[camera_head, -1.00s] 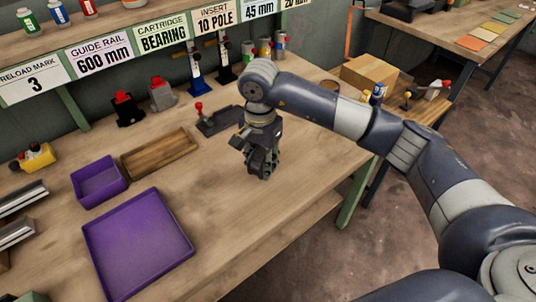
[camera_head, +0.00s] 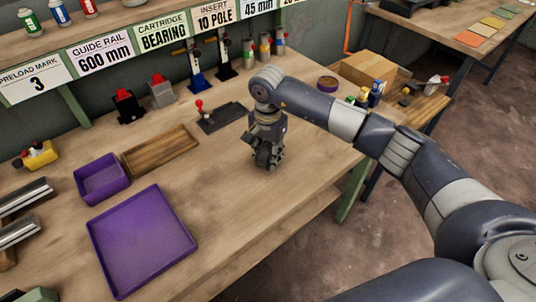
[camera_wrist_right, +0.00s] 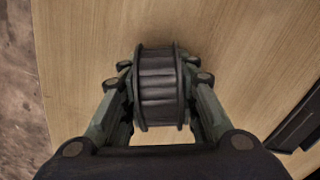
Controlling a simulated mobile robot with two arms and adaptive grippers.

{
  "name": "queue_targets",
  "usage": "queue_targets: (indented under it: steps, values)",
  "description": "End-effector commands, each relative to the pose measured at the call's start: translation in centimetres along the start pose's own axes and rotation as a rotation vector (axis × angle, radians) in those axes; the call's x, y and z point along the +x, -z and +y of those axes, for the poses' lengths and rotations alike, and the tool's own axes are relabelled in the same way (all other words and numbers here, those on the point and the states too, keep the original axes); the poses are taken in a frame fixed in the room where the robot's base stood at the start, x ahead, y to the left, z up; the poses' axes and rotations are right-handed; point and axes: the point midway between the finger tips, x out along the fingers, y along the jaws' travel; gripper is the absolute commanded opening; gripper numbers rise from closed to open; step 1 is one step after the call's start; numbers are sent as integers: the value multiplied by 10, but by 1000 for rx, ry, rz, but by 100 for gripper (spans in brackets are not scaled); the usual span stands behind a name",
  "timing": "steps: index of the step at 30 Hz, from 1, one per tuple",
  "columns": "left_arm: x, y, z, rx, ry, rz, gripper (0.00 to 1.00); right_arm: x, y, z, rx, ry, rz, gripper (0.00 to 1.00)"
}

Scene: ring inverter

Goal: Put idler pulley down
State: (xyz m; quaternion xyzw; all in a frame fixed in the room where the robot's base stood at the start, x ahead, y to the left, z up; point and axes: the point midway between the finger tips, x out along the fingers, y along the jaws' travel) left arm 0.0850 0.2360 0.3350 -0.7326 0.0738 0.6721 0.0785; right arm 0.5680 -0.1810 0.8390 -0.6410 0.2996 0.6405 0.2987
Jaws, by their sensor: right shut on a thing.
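The idler pulley (camera_wrist_right: 159,88) is a dark, ribbed drum with a flange at each side. In the right wrist view it sits between the two fingers of my right gripper (camera_wrist_right: 160,95), which is shut on it. In the head view the right gripper (camera_head: 268,158) points down at the wooden workbench (camera_head: 240,215), low over its right part. The pulley (camera_head: 264,157) shows there as a dark shape between the fingers. I cannot tell whether it touches the bench top. My left gripper is in neither view.
A black fixture with a red knob (camera_head: 220,116) stands just left of the gripper. A wooden tray (camera_head: 160,152), a small purple bin (camera_head: 102,179) and a large purple tray (camera_head: 142,242) lie further left. A cardboard box (camera_head: 370,68) stands at the back right. The bench front is clear.

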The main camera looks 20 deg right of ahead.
Motion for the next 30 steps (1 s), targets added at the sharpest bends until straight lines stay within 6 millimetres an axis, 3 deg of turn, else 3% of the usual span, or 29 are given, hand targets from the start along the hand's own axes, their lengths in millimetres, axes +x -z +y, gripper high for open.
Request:
queue_targets:
  steps: [2, 3, 5, 19, 30]
  values:
    - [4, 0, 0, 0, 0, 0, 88, 3, 0, -1, 0, 2, 1, 0]
    - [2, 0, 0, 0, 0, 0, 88, 2, 0, 0, 0, 0, 0, 37]
    - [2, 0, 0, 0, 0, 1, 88, 2, 0, 0, 0, 0, 0, 48]
    - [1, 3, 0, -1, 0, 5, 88, -7, 1, -1, 0, 3, 2, 48]
    - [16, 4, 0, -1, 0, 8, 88, -83, 1, -1, 0, 4, 4, 48]
